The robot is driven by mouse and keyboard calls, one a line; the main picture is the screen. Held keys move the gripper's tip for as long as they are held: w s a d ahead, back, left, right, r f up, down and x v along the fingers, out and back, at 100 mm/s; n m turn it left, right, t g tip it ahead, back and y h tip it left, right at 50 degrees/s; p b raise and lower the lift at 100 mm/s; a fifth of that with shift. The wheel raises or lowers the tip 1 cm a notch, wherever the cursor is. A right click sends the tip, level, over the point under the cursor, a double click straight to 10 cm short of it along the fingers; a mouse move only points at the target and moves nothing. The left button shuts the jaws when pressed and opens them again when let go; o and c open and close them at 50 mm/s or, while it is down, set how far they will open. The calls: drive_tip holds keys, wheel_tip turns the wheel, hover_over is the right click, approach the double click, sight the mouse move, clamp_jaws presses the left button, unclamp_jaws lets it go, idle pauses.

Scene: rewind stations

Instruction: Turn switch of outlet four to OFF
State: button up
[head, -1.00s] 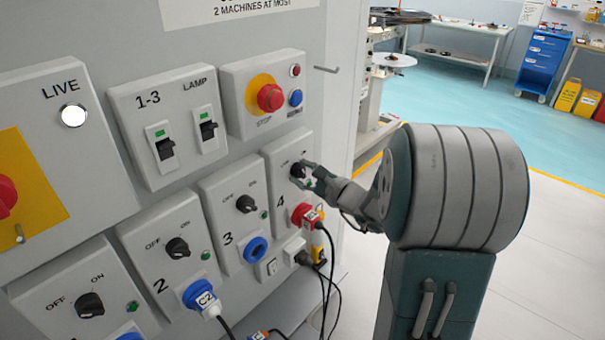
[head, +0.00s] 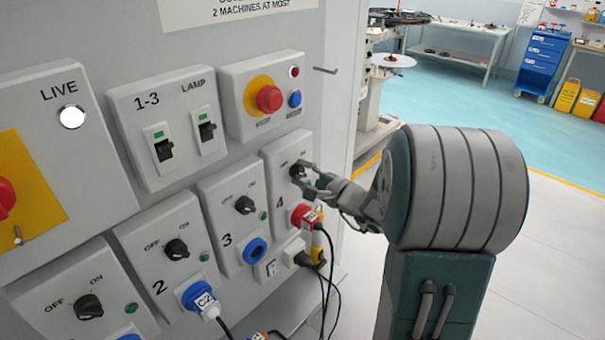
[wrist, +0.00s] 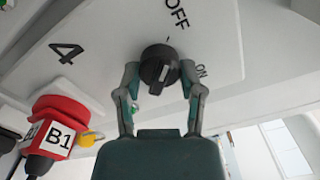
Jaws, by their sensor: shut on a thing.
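The switch of outlet four (wrist: 160,70) is a round black knob with a raised grip and a short white mark. It also shows in the head view (head: 297,170), partly covered by my fingers. In the wrist view OFF is printed above it and ON to its right. The grip runs nearly up and down in that view; I cannot tell surely which label it points to. My gripper (wrist: 162,80) is shut on the knob, one finger at each side. It also shows in the head view (head: 307,174), reaching in from the right. The outlet four panel (head: 277,150) carries the number 4.
A red plug marked B1 (wrist: 57,130) sits below the switch. Outlet three's knob (head: 245,205) and the red stop button (head: 269,98) are close by. Cables (head: 327,290) hang below outlet four. A hook (head: 325,70) sticks out at the upper right. Open floor lies right.

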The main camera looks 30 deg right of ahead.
drive_tip(key=shift+f, duration=0.1)
drive_tip(key=o, duration=1.2)
drive_tip(key=shift+a, duration=0.1)
drive_tip(key=shift+c, duration=0.2)
drive_tip(key=shift+s, duration=0.1)
drive_tip(key=v, duration=1.1)
drive_tip(key=shift+s, duration=0.4)
